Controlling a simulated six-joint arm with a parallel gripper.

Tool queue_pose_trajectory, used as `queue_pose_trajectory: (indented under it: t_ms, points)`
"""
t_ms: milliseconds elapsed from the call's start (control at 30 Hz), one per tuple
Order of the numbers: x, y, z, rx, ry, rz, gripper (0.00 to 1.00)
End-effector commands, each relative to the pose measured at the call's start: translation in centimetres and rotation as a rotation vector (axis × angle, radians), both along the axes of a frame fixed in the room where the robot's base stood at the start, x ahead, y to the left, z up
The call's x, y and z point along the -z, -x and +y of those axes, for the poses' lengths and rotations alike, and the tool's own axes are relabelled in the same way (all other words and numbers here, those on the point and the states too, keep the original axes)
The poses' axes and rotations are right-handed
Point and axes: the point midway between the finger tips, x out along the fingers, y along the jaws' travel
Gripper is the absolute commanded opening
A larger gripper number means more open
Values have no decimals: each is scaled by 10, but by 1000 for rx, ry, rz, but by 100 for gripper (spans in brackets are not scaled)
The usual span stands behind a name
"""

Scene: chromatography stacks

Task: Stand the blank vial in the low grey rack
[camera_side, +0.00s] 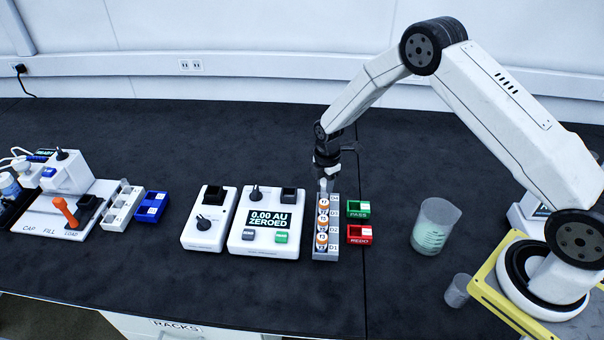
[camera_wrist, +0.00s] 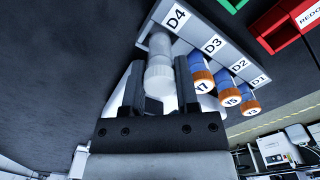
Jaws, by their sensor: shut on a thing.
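The blank vial (camera_wrist: 159,72), pale with a whitish cap, is between the fingers of my gripper (camera_wrist: 160,84) in the wrist view. My gripper is shut on it. It is lined up with the D4 place of the low grey rack (camera_wrist: 196,27); I cannot tell whether it is fully seated. Three orange-capped vials with blue bodies stand in D3 (camera_wrist: 201,78), D2 (camera_wrist: 228,88) and D1 (camera_wrist: 248,98). In the side view, my gripper (camera_side: 325,184) is at the back end of the grey rack (camera_side: 326,256), and the blank vial is mostly hidden.
A green PASS tray (camera_side: 358,208) and a red REDO tray (camera_side: 359,235) sit right of the rack. The photometer (camera_side: 265,235) reading 0.00 AU ZEROED stands close on the left. A beaker (camera_side: 435,225) is farther right. The bench behind the rack is clear.

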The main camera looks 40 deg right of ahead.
Motion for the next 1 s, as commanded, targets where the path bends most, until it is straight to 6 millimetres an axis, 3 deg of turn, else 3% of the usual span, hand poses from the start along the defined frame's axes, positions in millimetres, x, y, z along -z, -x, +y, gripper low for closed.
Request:
queue_pose_trajectory:
  t_ms: [1000]
  points:
    - [14,0,0,0,0,0,0]
